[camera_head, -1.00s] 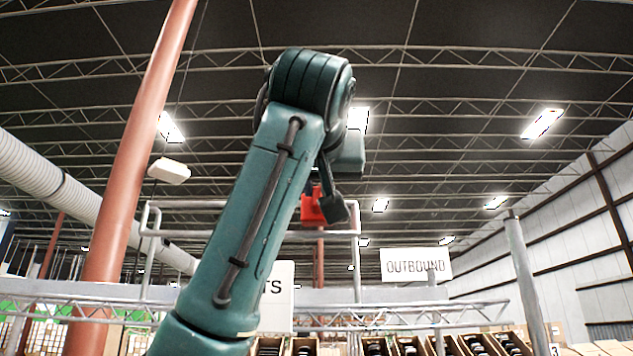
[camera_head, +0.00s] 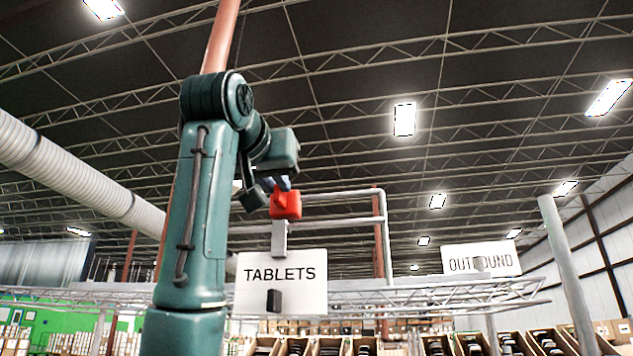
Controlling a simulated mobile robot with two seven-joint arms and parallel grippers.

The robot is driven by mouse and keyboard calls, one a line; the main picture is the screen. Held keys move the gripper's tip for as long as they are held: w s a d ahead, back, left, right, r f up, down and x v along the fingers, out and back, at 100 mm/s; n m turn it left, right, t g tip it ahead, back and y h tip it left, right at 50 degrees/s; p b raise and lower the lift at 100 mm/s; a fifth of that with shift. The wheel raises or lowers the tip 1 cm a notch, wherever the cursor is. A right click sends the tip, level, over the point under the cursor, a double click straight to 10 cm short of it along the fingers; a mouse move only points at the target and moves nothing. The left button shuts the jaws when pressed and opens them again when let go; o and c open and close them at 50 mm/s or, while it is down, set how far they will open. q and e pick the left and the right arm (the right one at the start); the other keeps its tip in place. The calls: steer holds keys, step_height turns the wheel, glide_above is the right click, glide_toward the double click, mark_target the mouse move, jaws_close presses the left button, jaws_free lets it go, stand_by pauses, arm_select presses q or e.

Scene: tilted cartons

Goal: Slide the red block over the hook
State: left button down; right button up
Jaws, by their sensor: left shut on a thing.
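The red block (camera_head: 286,204) is up in the air near the middle of the camera_head view. My left gripper (camera_head: 270,193), dark with blocky fingers, is shut on it from the upper left. One finger shows at the block's left side; the other is partly hidden. Below the block a grey upright bracket (camera_head: 279,240) rises from the white TABLETS sign (camera_head: 300,275). A small dark block-like piece (camera_head: 274,300) shows on the sign's lower part. I cannot tell which of these is the hook. The block appears just above the bracket; whether they touch is unclear. My right gripper is not in view.
A grey pipe rail (camera_head: 340,194) runs behind the block. A grey post (camera_head: 568,275) stands at the right. Open cartons (camera_head: 440,345) line the bottom. The space right of the block looks clear.

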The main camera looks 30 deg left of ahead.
arm_select(q)
steer(key=shift+s+a+r, duration=0.15)
steer(key=shift+s+a, duration=0.05)
steer(key=shift+a, duration=0.3)
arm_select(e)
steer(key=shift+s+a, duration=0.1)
arm_select(q)
steer(key=c, duration=1.4)
jaws_free()
steer(key=shift+a, duration=0.1)
steer(key=shift+c, duration=0.2)
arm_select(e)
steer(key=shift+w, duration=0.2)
